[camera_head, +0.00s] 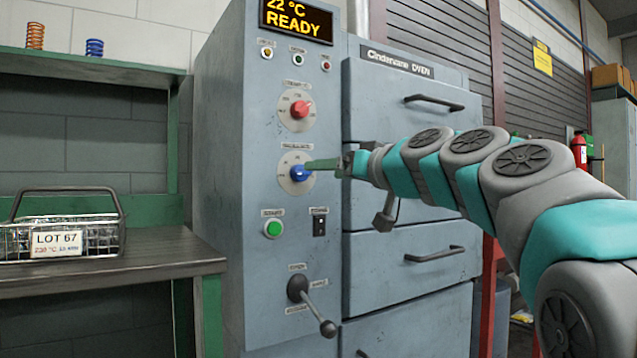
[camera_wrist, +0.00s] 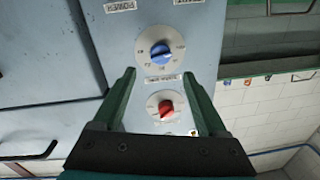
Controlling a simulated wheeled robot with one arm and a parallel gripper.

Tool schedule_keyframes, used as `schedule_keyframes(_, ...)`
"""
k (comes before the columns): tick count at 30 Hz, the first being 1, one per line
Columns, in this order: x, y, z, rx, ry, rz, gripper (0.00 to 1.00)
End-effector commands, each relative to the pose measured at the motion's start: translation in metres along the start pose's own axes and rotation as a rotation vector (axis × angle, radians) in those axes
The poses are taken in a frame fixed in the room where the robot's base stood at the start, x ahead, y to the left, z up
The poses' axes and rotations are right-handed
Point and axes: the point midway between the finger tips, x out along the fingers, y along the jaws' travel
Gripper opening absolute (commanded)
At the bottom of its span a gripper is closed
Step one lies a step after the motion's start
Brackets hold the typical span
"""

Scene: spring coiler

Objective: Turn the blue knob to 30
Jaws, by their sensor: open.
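The blue knob (camera_head: 299,174) sits on a pale round dial on the grey front panel of the oven, below the red knob (camera_head: 300,109). In the wrist view the picture is upside down: the blue knob (camera_wrist: 160,53) is above the red knob (camera_wrist: 166,108). My gripper (camera_head: 308,165) reaches in from the right, its green fingers close to the blue knob. In the wrist view my gripper (camera_wrist: 158,78) is open, with its fingertips apart and the blue knob beyond them, between their lines. I cannot tell whether a finger touches the knob. The dial numbers are too small to read surely.
A green button (camera_head: 273,229), a small black switch (camera_head: 319,222) and a lever (camera_head: 312,305) are lower on the panel. A display (camera_head: 296,20) reads 22 °C READY. Oven drawers with handles (camera_head: 434,254) are right. A wire basket (camera_head: 62,228) labelled LOT 67 stands on the left bench.

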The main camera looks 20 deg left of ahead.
Motion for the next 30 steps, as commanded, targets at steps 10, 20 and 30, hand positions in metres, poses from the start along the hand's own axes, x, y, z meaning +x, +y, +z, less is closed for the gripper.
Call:
schedule_keyframes(10, 0.045, 0.001, 0.000, 0.000, -0.006, 0.001, 0.75)
schedule_keyframes(20, 0.073, 0.000, 0.002, 0.003, -0.007, 0.000, 0.75)
schedule_keyframes(30, 0.075, 0.000, 0.002, 0.003, -0.005, 0.000, 0.73)
